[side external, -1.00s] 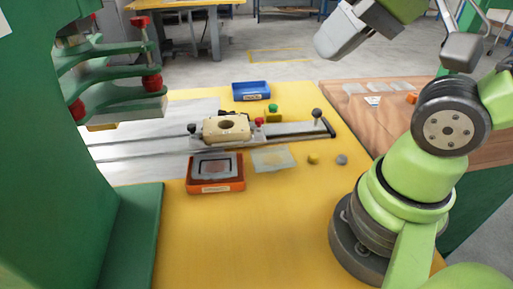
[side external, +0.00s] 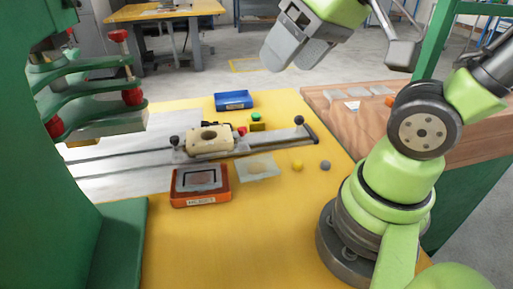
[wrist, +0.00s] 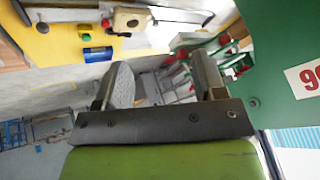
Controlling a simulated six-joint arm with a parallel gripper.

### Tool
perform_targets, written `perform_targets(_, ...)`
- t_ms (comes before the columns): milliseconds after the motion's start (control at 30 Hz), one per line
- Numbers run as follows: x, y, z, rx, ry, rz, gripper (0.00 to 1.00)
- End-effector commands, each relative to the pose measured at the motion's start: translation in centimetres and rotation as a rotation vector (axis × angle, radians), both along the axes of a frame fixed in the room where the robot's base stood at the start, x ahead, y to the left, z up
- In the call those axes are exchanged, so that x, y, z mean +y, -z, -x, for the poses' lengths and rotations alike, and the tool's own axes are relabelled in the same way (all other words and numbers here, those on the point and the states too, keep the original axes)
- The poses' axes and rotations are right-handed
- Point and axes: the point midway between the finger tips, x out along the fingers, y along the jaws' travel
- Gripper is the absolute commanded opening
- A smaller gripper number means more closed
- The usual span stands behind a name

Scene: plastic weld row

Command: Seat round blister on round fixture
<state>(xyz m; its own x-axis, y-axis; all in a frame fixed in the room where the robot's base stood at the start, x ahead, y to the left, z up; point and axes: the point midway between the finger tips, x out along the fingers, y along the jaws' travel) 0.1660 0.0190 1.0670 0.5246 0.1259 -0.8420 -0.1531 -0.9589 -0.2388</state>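The round fixture (side external: 210,140) is a beige block with a dark round opening. It sits on the metal slide among black knobs, and it also shows at the top of the wrist view (wrist: 131,19). A clear flat sheet with a faint yellowish middle (side external: 257,168) lies on the yellow table right of the orange tray. I cannot tell whether it is the round blister. Several pale clear pieces (side external: 331,94) lie on the wooden bench. My gripper (side external: 288,60) is high above the table's far side, away from the fixture. Its fingers are apart and empty in the wrist view (wrist: 162,68).
The orange tray (side external: 201,198) holds a grey-framed piece. A blue bin (side external: 233,101) stands behind the fixture. A green press stands at left, with its head (side external: 92,95) over the slide. Small yellow (side external: 297,166) and grey (side external: 325,166) knobs are at right. The front yellow tabletop is clear.

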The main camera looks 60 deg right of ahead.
Motion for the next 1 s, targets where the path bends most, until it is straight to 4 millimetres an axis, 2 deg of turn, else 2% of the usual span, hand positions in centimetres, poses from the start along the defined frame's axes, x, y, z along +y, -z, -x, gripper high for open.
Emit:
perform_targets(100,-1.1,2.1,-2.8,0.089,-0.132,0.121,0.79)
perform_targets(267,-2.8,6.0,-6.2,0.2,-0.357,0.261,0.79)
perform_targets(433,-4.6,11.4,-8.6,0.313,-0.624,0.36,0.79)
perform_targets(600,-5.9,16.8,-9.5,0.393,-0.867,0.403,0.79)
perform_targets(700,-6.3,18.9,-9.6,0.416,-0.965,0.412,0.79)
perform_targets(1000,-6.6,21.6,-9.4,0.431,-1.043,0.414,0.79)
